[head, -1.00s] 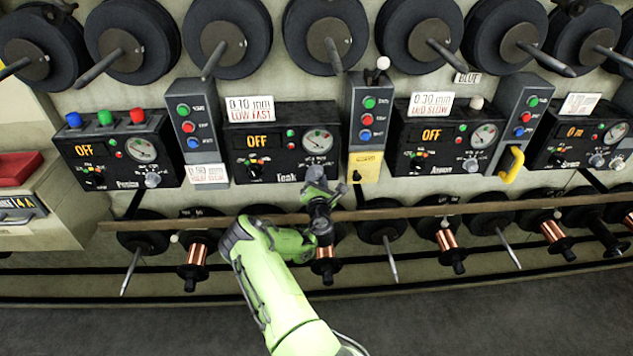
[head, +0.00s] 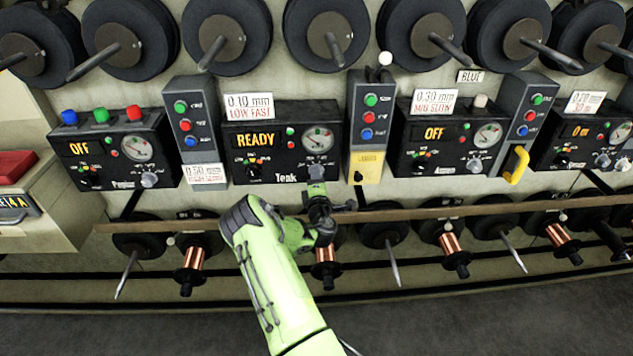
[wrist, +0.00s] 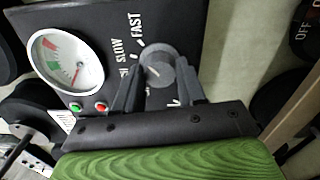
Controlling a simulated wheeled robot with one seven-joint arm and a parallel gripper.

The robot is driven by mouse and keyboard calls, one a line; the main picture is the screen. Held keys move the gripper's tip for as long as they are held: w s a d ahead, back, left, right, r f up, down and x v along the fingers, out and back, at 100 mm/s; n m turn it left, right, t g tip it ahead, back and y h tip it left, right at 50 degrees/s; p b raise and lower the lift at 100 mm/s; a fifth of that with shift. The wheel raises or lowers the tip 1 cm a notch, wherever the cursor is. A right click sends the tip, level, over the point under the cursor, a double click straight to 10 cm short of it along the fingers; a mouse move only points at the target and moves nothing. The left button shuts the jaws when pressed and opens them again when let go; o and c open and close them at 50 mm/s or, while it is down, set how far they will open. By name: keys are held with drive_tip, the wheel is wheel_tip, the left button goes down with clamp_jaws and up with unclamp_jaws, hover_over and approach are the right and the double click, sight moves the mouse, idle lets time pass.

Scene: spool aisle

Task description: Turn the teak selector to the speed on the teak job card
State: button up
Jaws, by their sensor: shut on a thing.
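The teak panel (head: 238,172) is the black box labelled Teak, and its display reads READY. The teak job card (head: 250,106) above it reads 0.10 mm, LOW FAST. My gripper (head: 317,178) is at the panel's lower right, shut on the grey teak selector (wrist: 158,68). In the wrist view my two dark fingers (wrist: 158,80) stand on either side of this round knob. The words SLOW and FAST are printed beside it, with FAST nearest its upper left. A pale mark shows on the knob's face, but I cannot tell which word it points to.
A grey button box with a yellow lower plate (head: 365,168) stands just right of the teak panel. Another button box (head: 193,125) is on its left. A wooden rail (head: 400,216) runs below, with copper spools (head: 323,252) under it. Similar panels (head: 400,150) flank both sides.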

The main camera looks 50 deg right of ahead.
drive_tip(key=shift+f+m, duration=0.1)
drive_tip(key=shift+m, duration=0.4)
drive_tip(key=o, duration=1.1)
drive_tip(key=shift+c, duration=0.2)
